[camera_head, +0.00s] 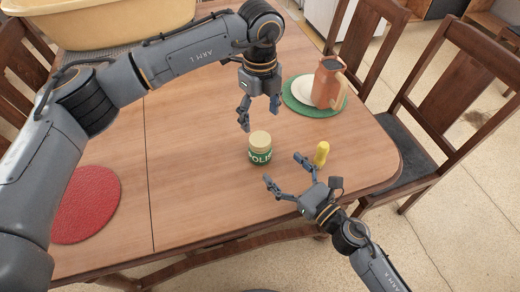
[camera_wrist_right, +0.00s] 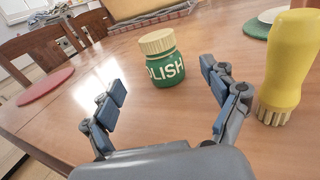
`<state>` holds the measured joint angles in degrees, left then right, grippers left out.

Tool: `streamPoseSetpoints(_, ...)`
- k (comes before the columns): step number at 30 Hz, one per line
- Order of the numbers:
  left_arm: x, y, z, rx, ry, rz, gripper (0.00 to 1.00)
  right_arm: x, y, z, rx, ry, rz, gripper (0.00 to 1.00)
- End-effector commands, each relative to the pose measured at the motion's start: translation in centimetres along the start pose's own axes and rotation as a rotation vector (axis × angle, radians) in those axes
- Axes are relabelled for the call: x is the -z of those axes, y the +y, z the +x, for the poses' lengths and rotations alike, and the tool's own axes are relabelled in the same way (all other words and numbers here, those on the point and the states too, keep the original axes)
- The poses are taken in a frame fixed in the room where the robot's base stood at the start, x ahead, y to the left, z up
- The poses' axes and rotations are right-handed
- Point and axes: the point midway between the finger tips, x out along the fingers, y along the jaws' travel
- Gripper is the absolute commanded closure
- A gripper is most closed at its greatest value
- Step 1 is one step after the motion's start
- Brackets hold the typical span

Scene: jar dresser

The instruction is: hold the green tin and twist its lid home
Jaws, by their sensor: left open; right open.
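My left gripper (camera_head: 258,116) is open and empty, pointing down just above and behind the tin. My right gripper (camera_head: 284,172) is open and empty, low over the table on the near side of the tin, not touching it.
A yellow brush (camera_head: 321,153) stands close beside my right gripper's fingers. Behind are a terracotta jug (camera_head: 327,84) and a pale plate on a green mat (camera_head: 292,101). A red mat (camera_head: 87,205) lies at left, a tan basin (camera_head: 105,22) at the back. Chairs surround the table.

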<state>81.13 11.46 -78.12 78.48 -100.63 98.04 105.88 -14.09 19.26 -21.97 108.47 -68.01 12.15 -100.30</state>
Motion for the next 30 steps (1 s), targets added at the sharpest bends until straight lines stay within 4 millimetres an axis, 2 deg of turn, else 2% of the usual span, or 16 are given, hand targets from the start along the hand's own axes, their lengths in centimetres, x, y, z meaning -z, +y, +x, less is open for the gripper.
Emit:
streamPoseSetpoints(1, 0.0, 0.0, 0.0, 0.0, 0.0, 0.0, 0.29, -0.1, 0.0, 1.1, -0.002, -0.003, -0.005, 0.14)
streamPoseSetpoints(9, 0.0, 0.0, 0.0, 0.0, 0.0, 0.0, 0.29, -0.1, 0.0, 6.4, -0.001, -0.002, -0.002, 0.14)
streamPoseSetpoints(15, 0.0, 0.0, 0.0, 0.0, 0.0, 0.0, 0.29, -0.1, 0.0, 9.0, 0.0, -0.001, -0.001, 0.14)
streamPoseSetpoints(21, 0.0, 0.0, 0.0, 0.0, 0.0, 0.0, 0.29, 0.0, 0.0, 10.0, 0.0, 0.0, -0.001, 0.14)
streamPoseSetpoints(29, 0.0, 0.0, 0.0, 0.0, 0.0, 0.0, 0.29, 0.0, 0.0, 10.0, 0.0, 0.0, 0.0, 0.14)
streamPoseSetpoints(30, 0.0, 0.0, 0.0, 0.0, 0.0, 0.0, 0.29, 0.0, 0.0, 10.0, 0.0, 0.0, 0.0, 0.18)
